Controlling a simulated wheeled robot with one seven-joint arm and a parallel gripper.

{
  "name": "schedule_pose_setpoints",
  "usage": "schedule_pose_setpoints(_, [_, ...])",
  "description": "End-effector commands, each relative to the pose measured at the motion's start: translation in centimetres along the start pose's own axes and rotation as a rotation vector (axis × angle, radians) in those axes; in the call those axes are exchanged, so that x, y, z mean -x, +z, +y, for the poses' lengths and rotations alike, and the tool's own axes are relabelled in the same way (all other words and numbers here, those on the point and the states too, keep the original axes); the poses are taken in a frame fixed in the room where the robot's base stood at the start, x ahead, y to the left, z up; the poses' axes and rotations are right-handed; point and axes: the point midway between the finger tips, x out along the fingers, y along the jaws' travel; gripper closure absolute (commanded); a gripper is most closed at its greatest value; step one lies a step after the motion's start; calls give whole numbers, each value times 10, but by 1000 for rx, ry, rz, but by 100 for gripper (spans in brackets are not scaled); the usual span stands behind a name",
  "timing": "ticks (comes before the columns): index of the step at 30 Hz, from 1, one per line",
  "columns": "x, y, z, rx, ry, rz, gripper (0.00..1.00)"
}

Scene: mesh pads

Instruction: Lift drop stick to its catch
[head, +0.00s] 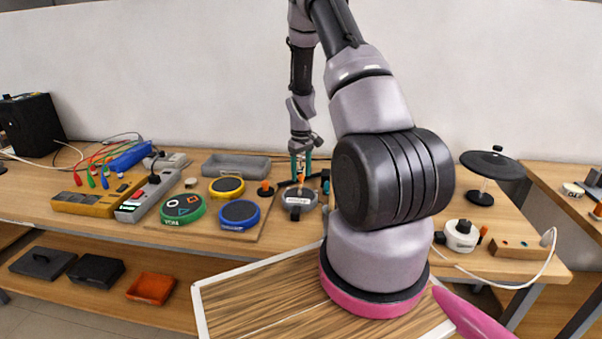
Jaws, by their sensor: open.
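My gripper (300,172) is at the back middle of the table, pointing down with its teal fingers apart. A small orange stick-like part (301,179) shows at the fingertips, above a dark grey round device (299,199). I take this part as the drop stick, but it is too small to be sure. I cannot tell whether the fingers touch it. The catch cannot be made out. A thin dark bar lies just behind the round device, partly hidden by my gripper.
Green (183,209), blue (239,214) and yellow (227,186) round pads lie left of my gripper, with an orange knob (265,189) nearer. A grey tray (236,166) stands behind. My arm hides the table to the right. A black disc stand (495,164) is further right.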

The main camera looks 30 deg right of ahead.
Motion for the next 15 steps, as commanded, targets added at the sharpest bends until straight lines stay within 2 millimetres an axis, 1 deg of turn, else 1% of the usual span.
schedule_pose_setpoints(3, [-3, 0, 0, 0, 0, 0, 40])
schedule_pose_setpoints(9, [-3, 0, 0, 0, 0, 1, 40])
schedule_pose_setpoints(10, [-3, 0, 0, -1, 0, 1, 48])
schedule_pose_setpoints(11, [-3, 0, 0, -1, 0, 1, 59])
schedule_pose_setpoints(12, [-3, 0, 0, -1, 0, 1, 75])
schedule_pose_setpoints(14, [-3, 0, 0, 0, 0, 1, 98])
schedule_pose_setpoints(15, [-3, 0, 0, -1, 0, 1, 100])
